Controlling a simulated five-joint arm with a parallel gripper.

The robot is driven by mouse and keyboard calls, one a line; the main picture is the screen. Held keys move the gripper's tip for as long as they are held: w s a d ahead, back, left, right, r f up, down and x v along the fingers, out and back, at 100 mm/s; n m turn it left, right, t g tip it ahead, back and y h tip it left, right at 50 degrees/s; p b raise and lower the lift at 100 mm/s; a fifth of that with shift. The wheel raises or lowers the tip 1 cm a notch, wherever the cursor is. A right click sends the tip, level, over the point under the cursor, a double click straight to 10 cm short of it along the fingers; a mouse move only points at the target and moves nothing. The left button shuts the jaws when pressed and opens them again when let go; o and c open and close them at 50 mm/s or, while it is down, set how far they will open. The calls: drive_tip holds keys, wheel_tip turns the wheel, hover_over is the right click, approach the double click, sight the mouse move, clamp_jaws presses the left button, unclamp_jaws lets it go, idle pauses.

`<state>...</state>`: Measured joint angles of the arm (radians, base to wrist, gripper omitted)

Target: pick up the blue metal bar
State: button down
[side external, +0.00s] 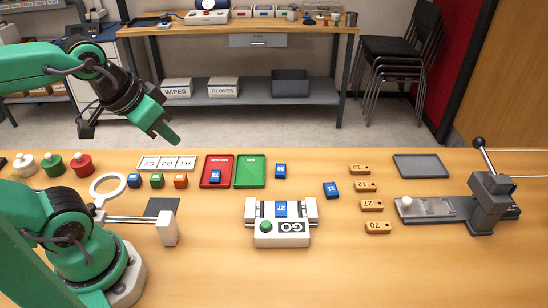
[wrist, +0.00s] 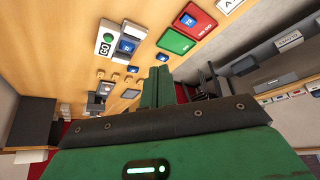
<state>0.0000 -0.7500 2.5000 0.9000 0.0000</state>
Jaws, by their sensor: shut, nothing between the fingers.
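Several blue numbered blocks are in the side external view. One (side external: 280,209) sits on the white GO fixture (side external: 268,240). One (side external: 215,177) lies in the red tray (side external: 207,163). One (side external: 280,171) is on the table right of the green tray (side external: 249,158), and one (side external: 330,190) lies farther right. I cannot tell which is the metal bar. The wrist view shows blue blocks on the fixture (wrist: 127,46) and in the red tray (wrist: 188,20). My gripper (side external: 170,135) is shut and empty, raised at the upper left, apart from all the blocks; its fingers show in the wrist view (wrist: 158,73).
Small coloured cubes (side external: 157,180) and a magnifier ring (side external: 108,186) are at left. Wooden tags (side external: 372,205) stand in a column right of centre. A marking machine (side external: 490,205) with a lever and a grey tray (side external: 419,166) are at right. The front table area is clear.

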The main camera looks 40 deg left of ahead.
drive_tip(key=c, duration=2.1)
unclamp_jaws()
drive_tip(key=o, duration=1.1)
drive_tip(key=shift+c, duration=0.2)
drive_tip(key=shift+w, duration=0.15)
drive_tip(key=n+g, duration=0.6)
drive_tip(key=n, duration=0.3)
hover_over(281, 210)
wheel_tip(281, 210, down, 16)
drive_tip(key=shift+r, duration=0.15)
drive_tip(key=shift+f, duration=1.3)
